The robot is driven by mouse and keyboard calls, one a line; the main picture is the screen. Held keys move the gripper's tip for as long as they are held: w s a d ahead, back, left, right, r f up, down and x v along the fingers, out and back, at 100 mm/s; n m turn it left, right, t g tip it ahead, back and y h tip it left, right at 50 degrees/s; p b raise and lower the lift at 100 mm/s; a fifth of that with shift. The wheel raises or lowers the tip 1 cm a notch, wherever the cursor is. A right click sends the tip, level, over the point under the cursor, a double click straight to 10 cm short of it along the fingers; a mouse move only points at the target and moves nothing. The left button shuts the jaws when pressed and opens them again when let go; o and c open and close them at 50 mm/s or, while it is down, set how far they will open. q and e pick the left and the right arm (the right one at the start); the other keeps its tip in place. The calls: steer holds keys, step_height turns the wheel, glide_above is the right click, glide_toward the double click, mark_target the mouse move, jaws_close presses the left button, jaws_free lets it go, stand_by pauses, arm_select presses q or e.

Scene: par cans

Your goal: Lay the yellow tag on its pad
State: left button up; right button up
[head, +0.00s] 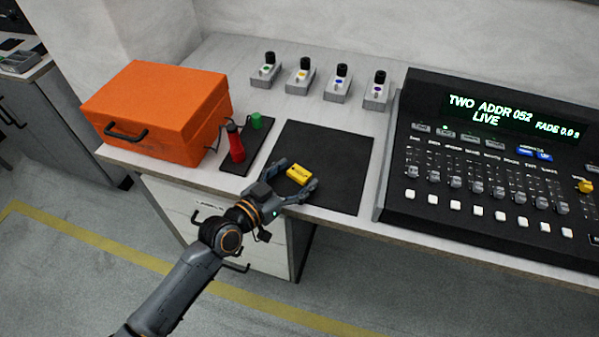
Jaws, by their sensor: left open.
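The yellow tag (299,174) is a small yellow block with a dark mark on it, at the left front part of a black mat (332,150) on the bench. My left gripper (297,176) is open, with its fingers on either side of the tag. I cannot tell whether the fingers touch it. Several small grey boxes with black knobs stand in a row at the back; one has a yellow mark (303,74). Which surface is the tag's pad is not clear. My right gripper is not in view.
An orange case (155,110) stands at the left of the bench. A dark tray (247,148) with a red bottle (236,146) and a green piece (256,121) lies between case and mat. A lighting console (480,190) fills the right. Most of the mat is clear.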

arm_select(q)
steer(key=shift+c, duration=0.3)
steer(key=c, duration=1.1)
